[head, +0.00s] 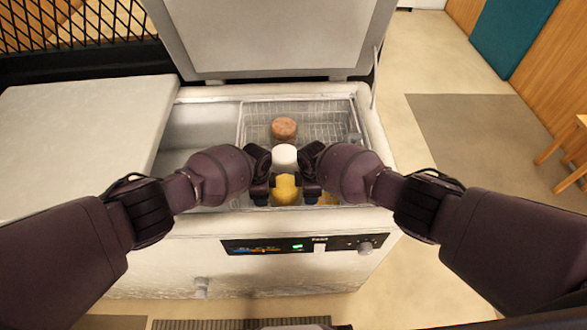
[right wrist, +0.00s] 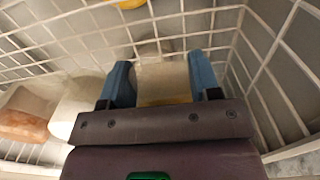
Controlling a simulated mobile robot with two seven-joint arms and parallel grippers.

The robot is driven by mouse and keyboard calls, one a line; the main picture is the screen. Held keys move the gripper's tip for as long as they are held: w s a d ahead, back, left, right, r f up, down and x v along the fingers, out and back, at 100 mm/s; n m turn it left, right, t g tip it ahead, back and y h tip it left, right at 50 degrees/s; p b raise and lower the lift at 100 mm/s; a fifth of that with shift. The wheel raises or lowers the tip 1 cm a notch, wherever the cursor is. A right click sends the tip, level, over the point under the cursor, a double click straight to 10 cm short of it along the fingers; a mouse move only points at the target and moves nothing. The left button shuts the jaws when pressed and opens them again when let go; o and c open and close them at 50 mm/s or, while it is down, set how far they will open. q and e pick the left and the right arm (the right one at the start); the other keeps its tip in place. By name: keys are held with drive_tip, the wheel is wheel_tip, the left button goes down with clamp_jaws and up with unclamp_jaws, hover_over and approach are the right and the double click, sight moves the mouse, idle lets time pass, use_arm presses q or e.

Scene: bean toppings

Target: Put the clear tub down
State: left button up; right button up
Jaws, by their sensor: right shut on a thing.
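The clear tub (head: 286,188) has yellow contents and is inside the wire basket of the open chest freezer, at the front. In the right wrist view the clear tub (right wrist: 163,80) is pale and see-through, with yellow near its lower end. My right gripper (head: 312,190) is at its right side; its two blue fingers (right wrist: 160,85) are shut on it. I cannot tell if its base touches the basket floor. My left gripper (head: 260,190) is at the left side of the tub; its fingers are mostly hidden, so its opening is unclear.
A white tub (head: 284,157) stands just behind the clear one, and a reddish-brown tub (head: 284,128) stands farther back. The wire basket (head: 330,110) walls are close around my right gripper. The raised freezer lid (head: 275,35) is behind. An empty-looking bay (head: 200,128) lies left.

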use_arm(q)
drive_tip(key=shift+w+d+f, duration=0.1)
drive_tip(key=shift+f, duration=0.4)
use_arm(e)
drive_tip(key=shift+a+f, duration=0.1)
drive_tip(key=shift+f, duration=0.45)
use_arm(q)
drive_tip(key=o, duration=0.9)
use_arm(e)
drive_tip(key=o, duration=0.9)
use_arm(q)
drive_tip(key=shift+r, duration=0.1)
drive_tip(key=shift+r, duration=5.9)
use_arm(e)
drive_tip(key=shift+r, duration=6.05)
